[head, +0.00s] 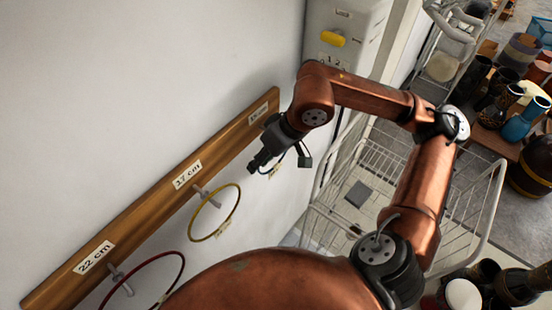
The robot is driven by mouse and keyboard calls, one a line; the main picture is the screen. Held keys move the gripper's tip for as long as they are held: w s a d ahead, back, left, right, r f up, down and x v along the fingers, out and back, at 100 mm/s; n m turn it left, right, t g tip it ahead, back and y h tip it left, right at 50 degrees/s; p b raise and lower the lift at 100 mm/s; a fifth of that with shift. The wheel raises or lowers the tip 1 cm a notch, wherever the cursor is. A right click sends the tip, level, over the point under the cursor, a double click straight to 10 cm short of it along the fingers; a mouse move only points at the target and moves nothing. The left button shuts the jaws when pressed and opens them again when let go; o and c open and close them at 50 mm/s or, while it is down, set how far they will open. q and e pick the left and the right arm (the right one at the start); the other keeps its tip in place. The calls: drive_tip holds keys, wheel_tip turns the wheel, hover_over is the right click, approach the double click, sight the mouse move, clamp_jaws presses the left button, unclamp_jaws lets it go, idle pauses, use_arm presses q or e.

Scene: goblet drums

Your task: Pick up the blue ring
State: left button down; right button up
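I cannot make out a blue ring in the head view. My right gripper (257,163) is in front of the white wall, by the right end of a wooden peg board (145,205). It hides what hangs under the board's rightmost label (258,112), though a small pale tag (275,172) shows just beside the gripper. Its fingers are small, dark and seen at an angle, so I cannot tell whether they are open or shut, or hold anything. My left gripper is not in view.
A yellow ring (238,206) hangs under the 17 cm label, and a dark red ring (181,264) under the 22 cm label. A white wire cart (480,225) stands right of the wall. Shelves with drums (522,120) are at the far right.

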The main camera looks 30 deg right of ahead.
clamp_jaws()
drive_tip(key=shift+w+r, duration=0.1)
drive_tip(key=shift+r, duration=0.05)
idle(0.5)
drive_tip(key=shift+r, duration=0.2)
wheel_tip(320, 180, up, 2)
drive_tip(key=shift+r+b, duration=0.15)
drive_tip(key=shift+b, duration=0.2)
drive_tip(key=s+a+r+b, duration=0.3)
drive_tip(key=s+a+r, duration=0.4)
drive_tip(key=s+r, duration=0.3)
drive_tip(key=shift+s, duration=1.1)
